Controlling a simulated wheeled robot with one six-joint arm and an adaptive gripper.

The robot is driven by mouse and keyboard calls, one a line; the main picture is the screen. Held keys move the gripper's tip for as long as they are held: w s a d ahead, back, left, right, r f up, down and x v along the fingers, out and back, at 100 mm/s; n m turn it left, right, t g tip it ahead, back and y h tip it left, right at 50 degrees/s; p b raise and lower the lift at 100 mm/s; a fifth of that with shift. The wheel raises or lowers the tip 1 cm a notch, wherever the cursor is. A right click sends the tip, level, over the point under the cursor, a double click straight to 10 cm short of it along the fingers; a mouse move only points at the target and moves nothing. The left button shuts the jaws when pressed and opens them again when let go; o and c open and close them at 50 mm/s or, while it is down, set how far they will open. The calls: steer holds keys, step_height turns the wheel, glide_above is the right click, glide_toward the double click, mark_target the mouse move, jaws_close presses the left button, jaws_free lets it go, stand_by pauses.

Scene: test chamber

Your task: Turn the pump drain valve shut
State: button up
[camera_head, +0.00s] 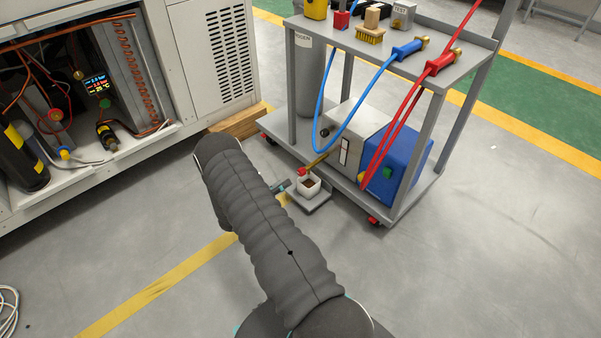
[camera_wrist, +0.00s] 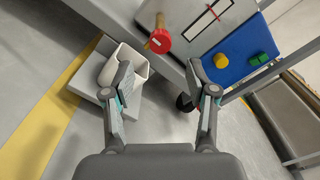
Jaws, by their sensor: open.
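The drain valve shows as a red knob (camera_head: 302,171) on a brass stub at the lower front of the pump (camera_head: 352,132), which is grey and blue. In the wrist view the red knob (camera_wrist: 158,41) lies ahead of my gripper (camera_wrist: 160,80), centred between the fingers and beyond their tips. My gripper is open with nothing between its fingers. In the head view my arm hides most of it; a small part (camera_head: 283,186) shows just left of the knob. A white square cup (camera_wrist: 124,65) stands under the valve, close to the left finger.
The pump sits on the lower shelf of a grey cart (camera_head: 407,190). A blue hose (camera_head: 362,96) and red hoses (camera_head: 403,130) hang down beside it. The cup rests on a low grey plate (camera_head: 313,204). An open cabinet (camera_head: 60,120) stands left. The floor in front is clear.

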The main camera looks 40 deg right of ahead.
mark_target(299, 173)
steer(key=d, duration=0.9)
steer(key=shift+w+d, duration=0.25)
steer(key=shift+w, duration=0.1)
jaws_close()
